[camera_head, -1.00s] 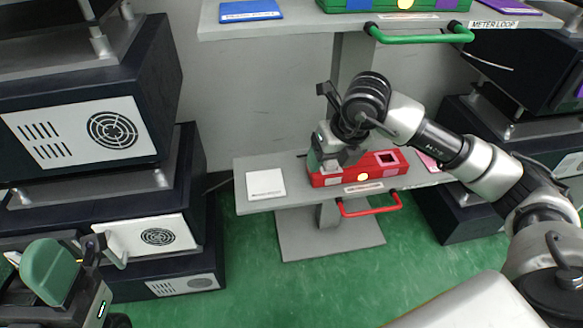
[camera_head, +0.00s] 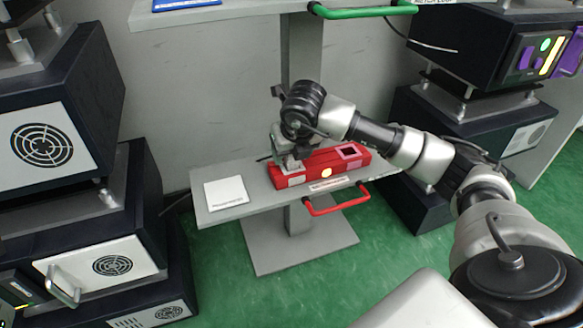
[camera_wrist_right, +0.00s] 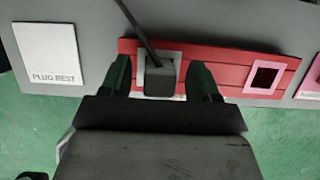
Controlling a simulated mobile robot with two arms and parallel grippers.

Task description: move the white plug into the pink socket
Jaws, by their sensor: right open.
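The red box (camera_head: 330,163) sits on the grey shelf. In the right wrist view, a grey block with a dark cable (camera_wrist_right: 160,78), apparently the plug, stands in a pale square frame (camera_wrist_right: 141,70) on the box. It looks dark grey rather than white. The pink socket (camera_wrist_right: 265,77) is an empty, pink-rimmed square hole to its right; it also shows in the head view (camera_head: 352,150). My right gripper (camera_wrist_right: 161,80) is open, its green fingers either side of the block with gaps. In the head view my right gripper (camera_head: 287,158) hides the plug. My left gripper is out of view.
A white pad labelled PLUG REST (camera_wrist_right: 46,54) lies left of the red box, also in the head view (camera_head: 226,191). A red handle (camera_head: 338,202) juts from the shelf's front. A green handle (camera_head: 365,10) hangs above. Dark cabinets (camera_head: 75,185) stand left.

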